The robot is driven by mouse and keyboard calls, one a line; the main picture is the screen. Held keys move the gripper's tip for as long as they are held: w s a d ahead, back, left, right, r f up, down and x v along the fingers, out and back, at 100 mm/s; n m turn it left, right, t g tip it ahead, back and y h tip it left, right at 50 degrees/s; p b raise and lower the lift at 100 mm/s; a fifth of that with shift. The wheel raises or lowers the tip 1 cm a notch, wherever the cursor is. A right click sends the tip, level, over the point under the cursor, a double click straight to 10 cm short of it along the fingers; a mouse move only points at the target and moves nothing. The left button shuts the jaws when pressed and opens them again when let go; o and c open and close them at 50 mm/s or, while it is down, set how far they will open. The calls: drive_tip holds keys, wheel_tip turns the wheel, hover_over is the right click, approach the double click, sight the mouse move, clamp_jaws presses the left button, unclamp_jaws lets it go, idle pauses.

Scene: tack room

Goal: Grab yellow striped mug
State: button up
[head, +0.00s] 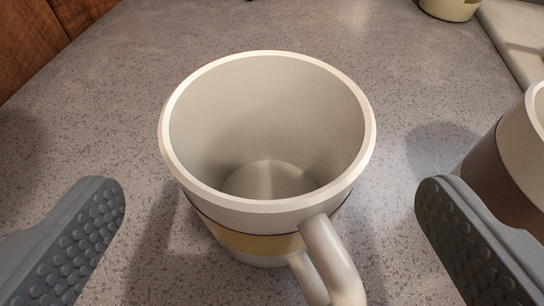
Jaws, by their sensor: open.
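The yellow striped mug (262,222) stands upright on the speckled grey counter in the middle of the head view. It is off-white with a yellow band, and its inside looks empty. Its handle (330,258) points toward the lower right of the picture. My gripper (268,225) is open, with one grey studded finger to the left of the mug and one to the right. Both fingers are apart from the mug, with a gap on each side. The lower parts of the fingers are cut off by the picture edges.
A brown and cream mug (505,165) stands at the right edge, close behind my right finger and partly cut off. A cream container (450,8) and a pale slab (518,35) are at the back right. A wooden wall (35,35) borders the back left. The counter (130,100) is clear at left.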

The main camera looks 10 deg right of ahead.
sight(268, 147)
drive_tip(key=x, duration=0.3)
drive_tip(key=shift+f, duration=0.15)
drive_tip(key=shift+w, duration=0.4)
drive_tip(key=c, duration=1.3)
drive_tip(key=shift+o, duration=0.2)
